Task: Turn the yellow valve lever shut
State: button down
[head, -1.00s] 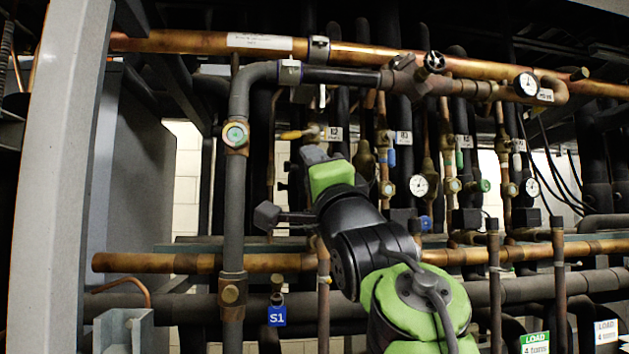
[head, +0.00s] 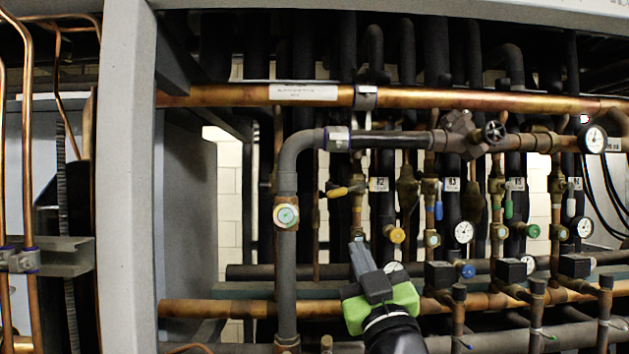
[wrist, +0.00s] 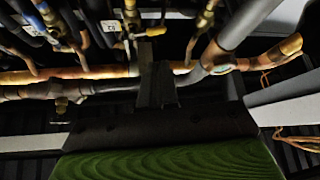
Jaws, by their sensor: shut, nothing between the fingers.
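The yellow valve lever (head: 340,191) sits in the middle of the rack in the head view, left of a white tag and right of the grey vertical pipe. It lies roughly level, its yellow handle to the left of its brass valve body (head: 359,196). My gripper (head: 359,248) is below the lever, apart from it, with its dark fingers pointing up. The fingers are shut and empty.
The grey vertical pipe (head: 286,250) with a round sight glass stands left of my gripper. A copper pipe (head: 430,98) crosses above, another (head: 240,308) below. Other valves with blue and green handles and gauges are to the right. A grey post (head: 128,180) stands at left.

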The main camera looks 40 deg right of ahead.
aim_at(333, 191)
jog(key=p+x, duration=0.2)
jog(key=x, duration=0.2)
jog(key=p+x, duration=0.3)
jog(key=x, duration=0.2)
jog(key=p+x, duration=0.2)
jog(key=x, duration=0.3)
jog(key=shift+d+f+p, duration=0.25)
jog(key=shift+p, duration=0.1)
jog(key=shift+s, duration=0.1)
jog(key=shift+a+b, duration=0.15)
jog(key=shift+b, duration=0.55)
jog(key=shift+a+r+m+g+h+b, duration=0.1)
jog(key=shift+r+m+g+h+b, duration=0.05)
jog(key=shift+m+g+h+b, duration=0.2)
jog(key=shift+r+m+h, duration=0.2)
jog(key=shift+m+h, duration=0.25)
jog(key=shift+m, duration=0.1)
jog(key=shift+w+a+r+b, duration=0.1)
jog(key=shift+w+r+b, duration=0.1)
jog(key=shift+r+b, duration=0.25)
jog(key=shift+f, duration=0.1)
